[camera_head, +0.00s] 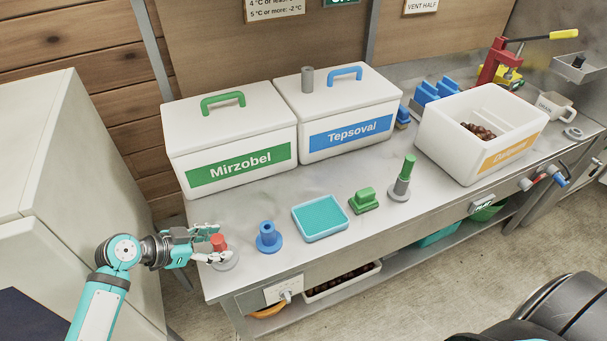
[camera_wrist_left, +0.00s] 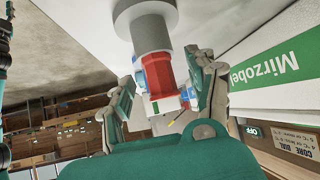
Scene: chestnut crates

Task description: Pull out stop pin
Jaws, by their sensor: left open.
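A red pin (camera_head: 218,241) stands in a round grey base near the left front corner of the steel table. My left gripper (camera_head: 212,246) reaches in from the left and is at the red pin. In the left wrist view the red pin (camera_wrist_left: 158,85), with its grey collar, is between the two open fingers (camera_wrist_left: 166,98). Visible gaps show beside it, so I see no grip. A green pin (camera_head: 409,166) stands upright in another grey base (camera_head: 399,191) further right. Which one is the stop pin is not labelled. My right gripper is not in view.
A blue peg base (camera_head: 268,240), a teal-topped tray (camera_head: 321,218) and a green block (camera_head: 364,200) stand along the front. White lidded crates marked Mirzobel (camera_head: 228,121) and Tepsoval (camera_head: 338,95) stand behind; an open crate (camera_head: 462,169) holds chestnuts at right.

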